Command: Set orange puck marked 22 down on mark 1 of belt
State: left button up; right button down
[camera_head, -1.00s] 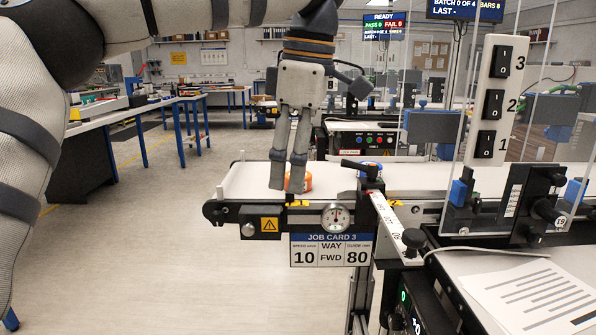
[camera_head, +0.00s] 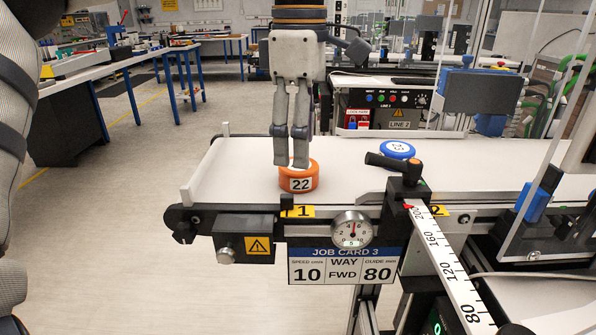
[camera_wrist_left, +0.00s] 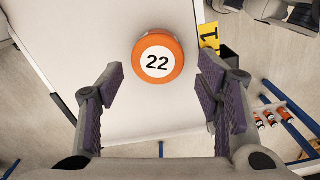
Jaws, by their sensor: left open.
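The orange puck marked 22 (camera_head: 297,180) lies flat on the pale belt (camera_head: 239,180), behind the yellow mark 1 label (camera_head: 301,211) on the belt's near edge. My left gripper (camera_head: 294,163) points down just above and behind the puck, its fingertips overlapping the puck's top edge in the head view. In the left wrist view, the fingers (camera_wrist_left: 162,75) are apart with nothing between them. The puck (camera_wrist_left: 158,61) lies beyond the tips, its white disc fully visible, with the mark 1 label (camera_wrist_left: 209,38) to its right. My right gripper is not in view.
A blue puck (camera_head: 397,149) sits farther right on the belt. A black clamp with a guide ruler (camera_head: 442,258) crosses the near edge between marks 1 and 2 (camera_head: 440,210). A clear panel stands at the right. The belt's left end is free.

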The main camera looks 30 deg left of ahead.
aim_at(299, 174)
pick_arm(q)
notch_tip(299, 174, down, 5)
jog(key=shift+a+r, duration=0.15)
jog(key=shift+r, duration=0.05)
jog(key=shift+w, duration=0.1)
jog(key=c, duration=1.1)
jog(key=shift+o, duration=0.2)
